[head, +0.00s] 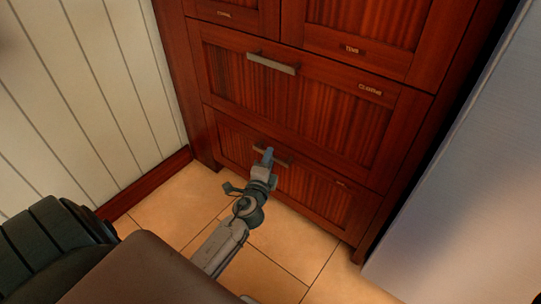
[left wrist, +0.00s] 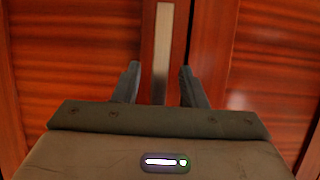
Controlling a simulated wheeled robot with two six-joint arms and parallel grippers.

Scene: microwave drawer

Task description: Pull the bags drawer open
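The bottom drawer (head: 313,190) of the red-brown wooden cabinet is shut, with a grey bar handle (head: 284,163). Its small label (head: 341,184) is too small to read, so I cannot confirm that it is the bags drawer. My left gripper (head: 266,157) is at this handle and hides its middle part. In the left wrist view, the handle (left wrist: 163,50) runs upright between the two spread fingers of my left gripper (left wrist: 159,70). Gaps show between it and both fingers. How deep the handle sits between them is hard to tell. My right gripper is not in view.
A wider drawer (head: 315,105) with a bar handle (head: 271,64) sits above and is shut. A pale panelled wall (head: 90,90) stands at the left, and a grey-white surface (head: 460,180) rises close at the right. Tiled floor (head: 285,240) in front of the cabinet is clear.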

